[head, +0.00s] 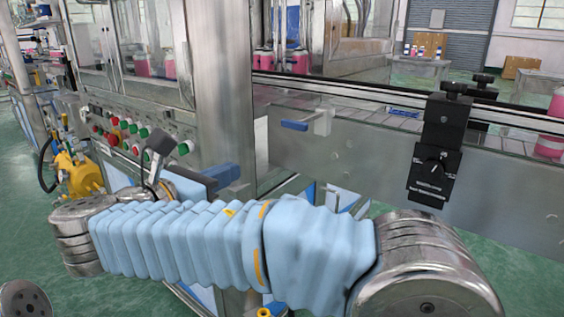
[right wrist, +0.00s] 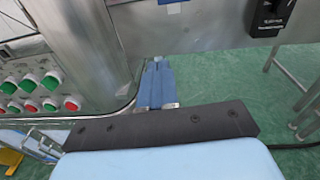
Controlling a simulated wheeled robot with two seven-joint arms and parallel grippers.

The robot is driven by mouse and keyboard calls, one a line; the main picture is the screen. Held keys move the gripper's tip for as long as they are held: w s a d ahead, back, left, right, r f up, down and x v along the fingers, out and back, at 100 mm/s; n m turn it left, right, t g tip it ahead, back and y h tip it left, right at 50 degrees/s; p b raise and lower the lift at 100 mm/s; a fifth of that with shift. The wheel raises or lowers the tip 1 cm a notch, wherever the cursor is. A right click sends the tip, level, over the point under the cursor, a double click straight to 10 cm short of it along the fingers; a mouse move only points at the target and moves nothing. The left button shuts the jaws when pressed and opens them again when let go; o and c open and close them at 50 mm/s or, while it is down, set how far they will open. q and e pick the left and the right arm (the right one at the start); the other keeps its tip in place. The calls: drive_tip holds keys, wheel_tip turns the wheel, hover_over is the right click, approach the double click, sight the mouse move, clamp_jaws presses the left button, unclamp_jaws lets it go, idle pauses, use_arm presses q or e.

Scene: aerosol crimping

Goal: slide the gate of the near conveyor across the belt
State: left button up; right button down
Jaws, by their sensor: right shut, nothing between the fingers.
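The near conveyor (head: 360,165) is a long metal side wall with rails and a belt, running to the right. A blue handle on a pale bracket (head: 295,125), which looks like the gate's, sticks out from its side near the steel column. A bit of blue at the top edge of the right wrist view (right wrist: 173,8) may be the same handle. My right gripper (head: 234,171) is shut and empty, below and left of the handle and apart from it. In the right wrist view its blue fingers (right wrist: 156,64) are together, pointing at the conveyor's base. My left gripper is out of view.
A black box with a knob (head: 435,160) hangs on the conveyor's side to the right. A steel column (head: 225,90) and a panel of red and green buttons (head: 125,135) stand on the left. Pink containers (head: 550,145) are at the right edge. Green floor is open in front.

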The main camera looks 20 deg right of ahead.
drive_tip(key=m+h, duration=0.1)
approach(303, 118)
drive_tip(key=shift+w+d+f+b, duration=0.2)
drive_tip(key=shift+w+d, duration=0.3)
drive_tip(key=shift+d, duration=0.05)
drive_tip(key=shift+w+d+f+b, duration=0.2)
drive_tip(key=shift+w+d+f, duration=0.05)
drive_tip(key=shift+w+d, duration=0.25)
drive_tip(key=p+x, duration=0.2)
drive_tip(key=x, duration=0.1)
drive_tip(key=p+x, duration=0.2)
drive_tip(key=x, duration=0.1)
drive_tip(key=shift+d+r, duration=0.2)
drive_tip(key=shift+d, duration=0.15)
drive_tip(key=shift+w+d, duration=0.1)
drive_tip(key=shift+w, duration=0.05)
drive_tip(key=shift+h, duration=0.3)
